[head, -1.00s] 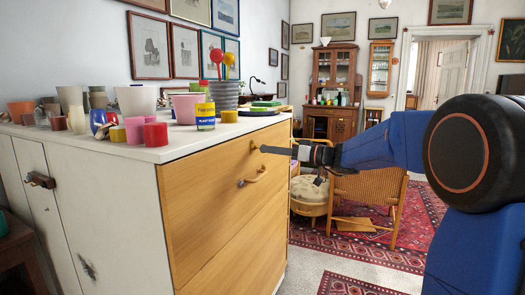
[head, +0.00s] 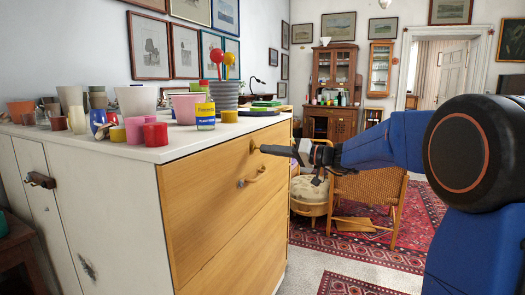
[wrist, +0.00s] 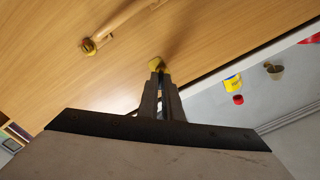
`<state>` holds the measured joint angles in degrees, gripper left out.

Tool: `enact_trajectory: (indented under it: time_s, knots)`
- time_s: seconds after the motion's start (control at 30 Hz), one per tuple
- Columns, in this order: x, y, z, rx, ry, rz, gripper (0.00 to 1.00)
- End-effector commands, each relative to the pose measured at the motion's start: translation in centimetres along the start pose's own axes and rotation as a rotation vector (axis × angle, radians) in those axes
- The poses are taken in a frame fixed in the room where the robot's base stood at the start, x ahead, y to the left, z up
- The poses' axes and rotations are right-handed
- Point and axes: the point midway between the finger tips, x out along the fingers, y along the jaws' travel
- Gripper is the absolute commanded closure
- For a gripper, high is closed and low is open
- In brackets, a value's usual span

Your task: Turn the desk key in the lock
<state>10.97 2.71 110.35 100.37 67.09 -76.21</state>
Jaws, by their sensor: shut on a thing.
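The desk is a chest with wooden drawer fronts (head: 222,165). A small brass key (wrist: 156,63) sits at the lock in the top drawer front, and its brass also shows in the head view (head: 252,147). My gripper (wrist: 160,74) is shut on the key, with its dark fingers pointing straight at the drawer front. In the head view my gripper (head: 266,149) reaches in from the right. The fingertips hide part of the key, and I cannot see the keyhole itself. The wrist view is strongly tilted against the drawer front.
A drawer handle (head: 252,177) sticks out just below the key, and it shows at upper left in the wrist view (wrist: 118,27). Cups, pots and a yellow-labelled bottle (head: 205,116) stand on the white top. A wicker chair (head: 368,192) stands behind my arm.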

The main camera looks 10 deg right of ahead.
Motion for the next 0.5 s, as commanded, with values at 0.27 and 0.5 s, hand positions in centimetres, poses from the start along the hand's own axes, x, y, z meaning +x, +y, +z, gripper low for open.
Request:
enact_trajectory:
  time_s: [0.27,0.5]
  knots:
    - [0.01,0.00,0.00,0.208,0.000,0.000,1.00]
    - [0.01,0.01,0.00,0.222,0.000,0.000,1.00]
